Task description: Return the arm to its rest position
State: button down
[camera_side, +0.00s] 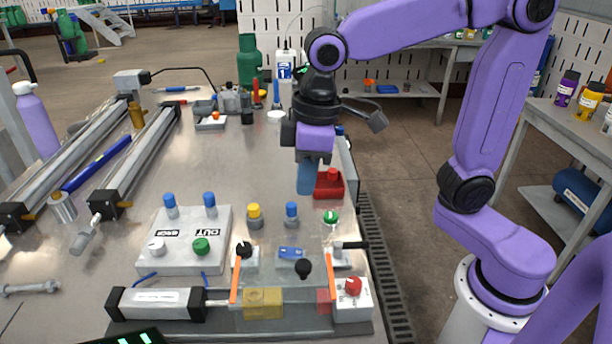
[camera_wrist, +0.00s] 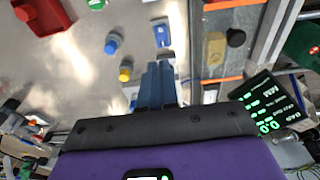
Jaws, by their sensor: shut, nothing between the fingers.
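My arm is purple with black joints. My gripper (camera_side: 305,192) points down above the metal worktable (camera_side: 190,150), with its blue fingers together and nothing between them. In the side view the fingers are just left of the red block-like part (camera_side: 329,183) and above the row of knobs. In the wrist view my gripper (camera_wrist: 160,68) also shows its blue fingers side by side, with the blue knob (camera_wrist: 113,42) and yellow knob (camera_wrist: 125,70) to their left.
A pneumatic cylinder (camera_side: 160,302) with a yellow block (camera_side: 263,303) lies along the front. A white button box (camera_side: 185,240) stands at left centre. Two long rails (camera_side: 140,160) run along the left side. Bottles and tools stand at the back of the table.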

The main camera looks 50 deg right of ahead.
aim_at(292, 251)
jog(key=s+d+f+n, duration=0.1)
jog(key=s+d+f, duration=0.2)
jog(key=s+d, duration=0.2)
jog(key=s+d+f+n, duration=0.2)
jog(key=s+d+f, duration=0.2)
jog(key=s, duration=0.5)
jog(key=shift+s+d+f+g, duration=0.25)
jog(key=shift+s+d+g, duration=0.15)
jog(key=shift+d, duration=0.35)
jog(key=c, duration=1.5)
grip_release()
jog(key=shift+s+d+f+n, duration=0.1)
jog(key=shift+s+d+n, duration=0.1)
jog(key=shift+n, duration=0.1)
jog(key=o, duration=0.5)
jog(key=shift+w+a, duration=0.1)
jog(key=shift+a, duration=0.05)
jog(key=shift+o, duration=0.6)
jog(key=w+a+r+m, duration=0.1)
jog(key=w+a+r, duration=0.4)
jog(key=w, duration=0.3)
jog(key=w+a+r+m, duration=0.2)
jog(key=w+a+r, duration=0.3)
jog(key=w+a, duration=0.2)
jog(key=shift+w+a+m+h, duration=0.3)
jog(key=shift+w+h, duration=0.1)
jog(key=shift+w, duration=0.5)
notch_tip(292, 251, down, 17)
jog(key=shift+d+f, duration=0.1)
jog(key=shift+f, duration=0.05)
